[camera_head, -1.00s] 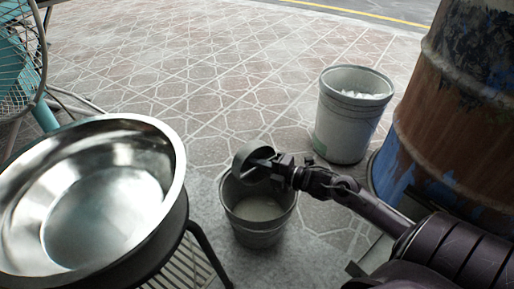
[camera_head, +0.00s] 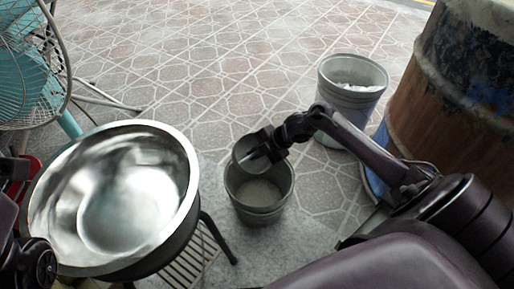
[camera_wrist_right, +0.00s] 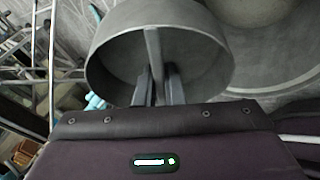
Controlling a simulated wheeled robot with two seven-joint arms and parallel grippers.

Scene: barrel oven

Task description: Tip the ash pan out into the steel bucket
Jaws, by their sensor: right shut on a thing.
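My right gripper (camera_head: 262,153) is shut on the bar-like handle of the round grey ash pan (camera_head: 241,148). The pan is held tipped on its side at the bucket's back rim; touching or apart, I cannot tell. In the right wrist view the pan (camera_wrist_right: 205,62) fills the upper middle, with the handle between the fingers (camera_wrist_right: 158,85); the part of its inside that shows looks bare. The steel bucket (camera_head: 258,212) stands upright on the ground with pale grey matter at its bottom. My left gripper cannot be made out; dark arm parts show at the left edge.
A wide shiny bowl (camera_head: 185,205) sits on a black stand left of the bucket. A grey bin (camera_head: 340,97) with white contents stands behind right, beside the rusty barrel (camera_head: 440,90). A teal fan (camera_head: 25,75) is far left. The paving behind is open.

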